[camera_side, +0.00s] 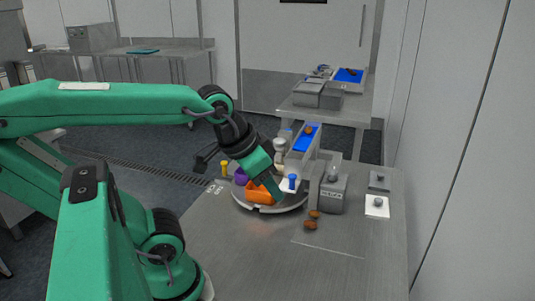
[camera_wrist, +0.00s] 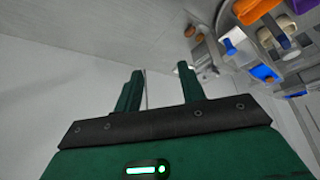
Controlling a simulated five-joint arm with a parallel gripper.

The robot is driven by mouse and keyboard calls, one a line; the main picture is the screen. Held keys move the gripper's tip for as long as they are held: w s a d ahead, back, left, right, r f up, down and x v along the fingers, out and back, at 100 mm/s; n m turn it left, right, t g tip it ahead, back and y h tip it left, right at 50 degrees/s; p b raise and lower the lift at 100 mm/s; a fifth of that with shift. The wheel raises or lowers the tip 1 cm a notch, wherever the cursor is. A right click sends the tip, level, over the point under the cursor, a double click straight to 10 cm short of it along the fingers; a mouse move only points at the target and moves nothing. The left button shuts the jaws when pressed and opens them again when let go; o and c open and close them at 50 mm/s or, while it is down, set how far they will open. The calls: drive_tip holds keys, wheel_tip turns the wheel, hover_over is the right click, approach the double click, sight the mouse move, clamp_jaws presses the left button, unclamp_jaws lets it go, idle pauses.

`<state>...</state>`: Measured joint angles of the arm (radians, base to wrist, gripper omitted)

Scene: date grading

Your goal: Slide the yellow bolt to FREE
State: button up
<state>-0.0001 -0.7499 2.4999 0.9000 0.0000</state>
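The yellow bolt (camera_side: 224,168) shows as a small upright yellow knob at the left edge of the round turntable (camera_side: 243,204) in the side view. Dark lettering (camera_side: 214,187) is on the table in front of it, too small to read surely. My gripper (camera_side: 274,188) is to the right of the bolt, apart from it, pointing down over the turntable by the orange bin. In the wrist view my gripper (camera_wrist: 160,78) has its two green fingers apart with nothing between them. I do not make out the bolt in the wrist view.
An orange bin (camera_side: 259,195) and a purple one (camera_side: 241,177) sit on the turntable. A blue-topped knob (camera_side: 292,181) and a grey box (camera_side: 332,196) stand to the right. Brown dates (camera_side: 311,225) lie in front.

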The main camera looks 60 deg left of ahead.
drive_tip(key=w+a+r+n+g+y, duration=0.15)
drive_tip(key=w+a+n, duration=0.25)
drive_tip(key=w+a, duration=0.45)
drive_tip(key=n+g+h, duration=0.2)
drive_tip(key=n+g, duration=0.2)
drive_tip(key=n, duration=0.4)
hover_over(224, 162)
drive_tip(key=shift+y, duration=0.25)
wheel_tip(224, 162, down, 14)
drive_tip(key=shift+w+d, duration=0.1)
drive_tip(key=shift+f, duration=0.1)
drive_tip(key=shift+f, duration=0.1)
drive_tip(key=shift+f, duration=3.8)
